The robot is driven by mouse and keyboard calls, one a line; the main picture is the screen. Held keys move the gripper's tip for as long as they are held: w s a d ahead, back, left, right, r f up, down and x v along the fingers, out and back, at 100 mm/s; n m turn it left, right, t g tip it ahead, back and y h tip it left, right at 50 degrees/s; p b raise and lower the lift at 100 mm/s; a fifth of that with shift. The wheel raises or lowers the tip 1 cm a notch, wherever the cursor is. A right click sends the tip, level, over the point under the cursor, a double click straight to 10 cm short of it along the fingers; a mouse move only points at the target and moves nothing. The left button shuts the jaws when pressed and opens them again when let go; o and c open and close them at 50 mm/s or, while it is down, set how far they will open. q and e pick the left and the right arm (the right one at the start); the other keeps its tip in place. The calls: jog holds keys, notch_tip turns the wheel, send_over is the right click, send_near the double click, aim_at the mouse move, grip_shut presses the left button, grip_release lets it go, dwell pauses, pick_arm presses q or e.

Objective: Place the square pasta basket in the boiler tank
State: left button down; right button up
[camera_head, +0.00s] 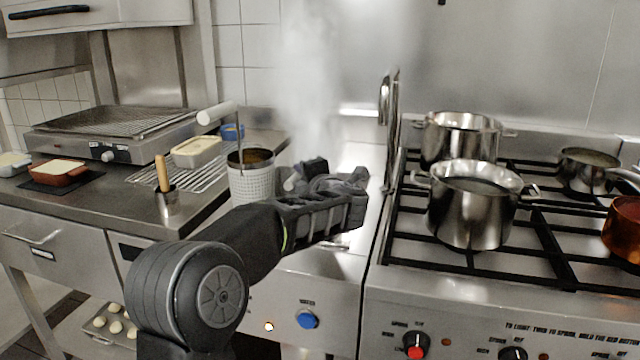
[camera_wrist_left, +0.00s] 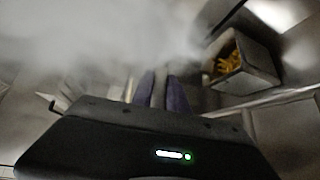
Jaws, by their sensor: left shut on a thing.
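My left gripper (camera_head: 294,182) is over the boiler and shut on a pale handle, which shows between its fingers in the wrist view (camera_wrist_left: 163,88). I take it for the square pasta basket's handle; the link is hidden. A squarish metal basket with yellow pasta (camera_wrist_left: 250,78) shows blurred, right of the fingers in the wrist view. In the head view a perforated basket (camera_head: 253,185) with an upright rod and white handle stands left of the gripper. The boiler tank (camera_head: 360,160) is largely hidden by my arm and steam. My right gripper is out of view.
A stove with steel pots (camera_head: 470,225) stands right of the boiler, and a copper pan (camera_head: 622,230) at its far right. The left counter holds a grill (camera_head: 110,140), a wire rack (camera_head: 205,178), and a small pot with a wooden-handled tool (camera_head: 167,203). Steam rises behind the gripper.

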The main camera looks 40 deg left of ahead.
pick_arm(q)
jog(key=shift+r, duration=0.15)
jog(key=shift+w+d+f+b, duration=0.15)
jog(key=shift+w+d+f, duration=0.15)
jog(key=shift+w+d, duration=0.45)
jog(key=shift+w+d+f+b, duration=0.15)
jog(key=shift+w+d+f, duration=0.2)
jog(key=shift+d, duration=0.55)
jog(key=shift+f, duration=0.1)
jog(key=c, duration=1.3)
grip_release()
jog(key=v, duration=1.2)
